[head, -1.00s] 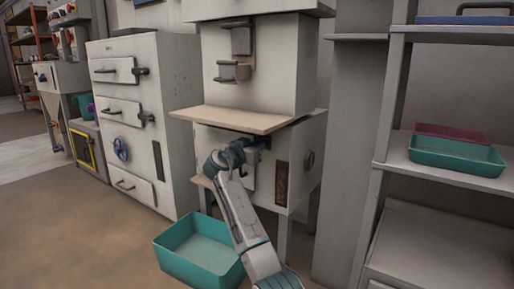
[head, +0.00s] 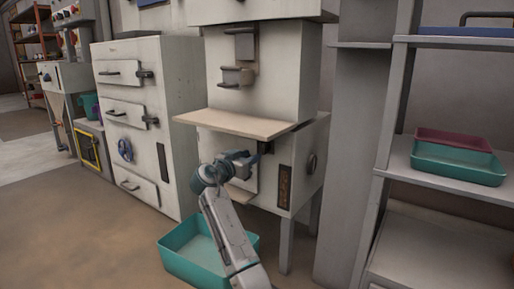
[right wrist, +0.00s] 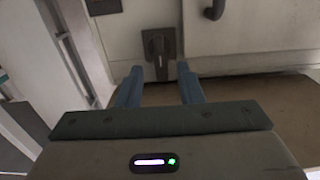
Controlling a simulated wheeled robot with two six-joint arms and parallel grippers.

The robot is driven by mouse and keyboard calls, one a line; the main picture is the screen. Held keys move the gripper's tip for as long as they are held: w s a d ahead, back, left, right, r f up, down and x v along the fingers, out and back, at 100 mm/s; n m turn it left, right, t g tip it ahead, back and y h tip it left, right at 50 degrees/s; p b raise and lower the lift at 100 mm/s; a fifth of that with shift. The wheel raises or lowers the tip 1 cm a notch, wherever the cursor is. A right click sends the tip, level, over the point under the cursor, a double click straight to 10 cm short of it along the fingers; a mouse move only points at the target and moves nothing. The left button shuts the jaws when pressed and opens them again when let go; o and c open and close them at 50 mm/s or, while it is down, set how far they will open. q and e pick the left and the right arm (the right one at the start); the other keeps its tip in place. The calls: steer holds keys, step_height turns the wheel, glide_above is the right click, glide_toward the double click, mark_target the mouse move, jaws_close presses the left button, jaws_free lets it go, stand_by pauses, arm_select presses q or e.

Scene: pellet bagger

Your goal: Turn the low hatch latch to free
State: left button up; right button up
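The low hatch is a pale panel (head: 240,185) under the wooden shelf of the bagger, partly hidden behind my right gripper. A dark latch (head: 265,147) shows at the hatch's upper right. In the right wrist view a dark latch (right wrist: 157,44) on a dark plate appears ahead of the fingers, its handle hanging down in the picture between the fingertips' directions. My right gripper (head: 246,157) is in front of the hatch; in the right wrist view its two blue fingers (right wrist: 159,70) are apart with nothing between them. Contact with the latch is not visible. My left gripper is not in view.
The wooden shelf (head: 240,124) juts out just above my right gripper. A teal bin (head: 185,262) stands on the floor below. A cabinet with drawers (head: 146,60) is to the left, and a rack with trays (head: 450,170) to the right.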

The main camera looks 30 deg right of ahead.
steer(key=shift+p+v, duration=0.6)
steer(key=shift+v, duration=1.7)
